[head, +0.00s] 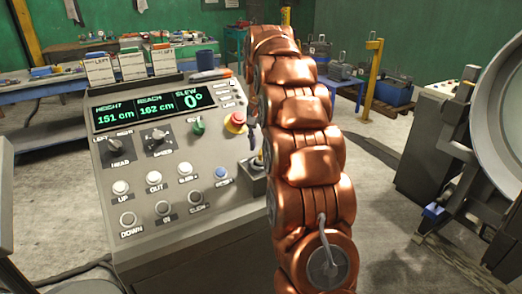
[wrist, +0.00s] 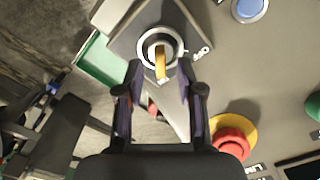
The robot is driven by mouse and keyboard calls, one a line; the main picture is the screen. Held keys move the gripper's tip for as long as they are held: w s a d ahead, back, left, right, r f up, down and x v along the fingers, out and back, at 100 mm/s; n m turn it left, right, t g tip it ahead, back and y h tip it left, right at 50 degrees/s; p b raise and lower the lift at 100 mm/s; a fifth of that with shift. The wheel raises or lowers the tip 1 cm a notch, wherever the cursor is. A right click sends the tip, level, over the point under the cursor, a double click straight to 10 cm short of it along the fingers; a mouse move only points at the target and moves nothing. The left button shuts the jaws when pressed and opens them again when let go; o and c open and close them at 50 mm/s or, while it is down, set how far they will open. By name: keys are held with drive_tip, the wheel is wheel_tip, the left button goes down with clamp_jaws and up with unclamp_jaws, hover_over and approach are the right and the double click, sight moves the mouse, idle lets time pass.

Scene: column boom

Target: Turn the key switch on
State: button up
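The key switch (wrist: 146,46) is a round metal ring with a dark centre on a grey box, with a yellow key (wrist: 160,66) in it. In the head view its box (head: 253,186) sits at the panel's right edge, partly hidden by my copper arm. My gripper (wrist: 162,76) is open in the wrist view, with one dark finger on each side of the key's lower end. A gap shows between the key and each finger. In the head view my gripper is mostly hidden behind my arm.
The control panel (head: 140,180) has a display (head: 155,107), knobs and several buttons. A red emergency button (wrist: 231,143) on a yellow base lies close to my gripper's right finger. A blue button (wrist: 249,8) is at the upper right. A grey machine (head: 430,150) stands to the right.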

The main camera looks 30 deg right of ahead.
sight(260, 152)
drive_tip(key=shift+r, duration=1.95)
drive_tip(key=shift+s+a+r, duration=0.1)
drive_tip(key=shift+s+a, duration=0.05)
drive_tip(key=shift+a, duration=0.1)
drive_tip(key=s+a+f+n+g+p, duration=0.1)
drive_tip(key=s+a+n+p, duration=0.15)
drive_tip(key=s+a, duration=0.85)
drive_tip(key=s+a+f+n+p, duration=0.15)
drive_tip(key=s+a+n, duration=0.25)
drive_tip(key=s+a, duration=0.7)
drive_tip(key=s+a+f+n+p, duration=0.1)
drive_tip(key=s+f, duration=0.5)
drive_tip(key=s, duration=0.9)
drive_tip(key=shift+a+n+g, duration=0.15)
drive_tip(key=shift+n+g, duration=0.25)
drive_tip(key=shift+n, duration=0.45)
